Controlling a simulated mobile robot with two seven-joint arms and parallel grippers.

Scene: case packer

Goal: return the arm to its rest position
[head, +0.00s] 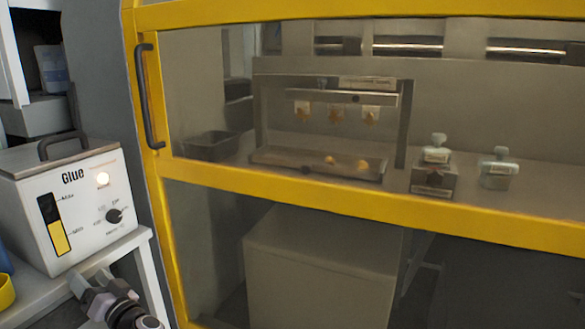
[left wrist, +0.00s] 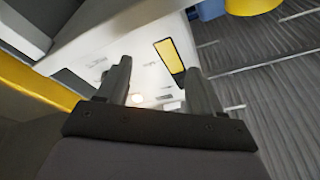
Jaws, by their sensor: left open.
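My left gripper (head: 92,284) is at the lower left of the head view, in front of the white glue unit's stand. It is open and holds nothing. In the left wrist view its two dark fingers (left wrist: 160,85) stand apart, with the glue unit's white front panel (left wrist: 150,62) beyond them. My right gripper is in neither view.
The white glue unit (head: 85,225) stands on a white stand (head: 115,257) at left. A yellow-framed guard door (head: 350,196) with a dark handle (head: 148,100) fills the middle and right.

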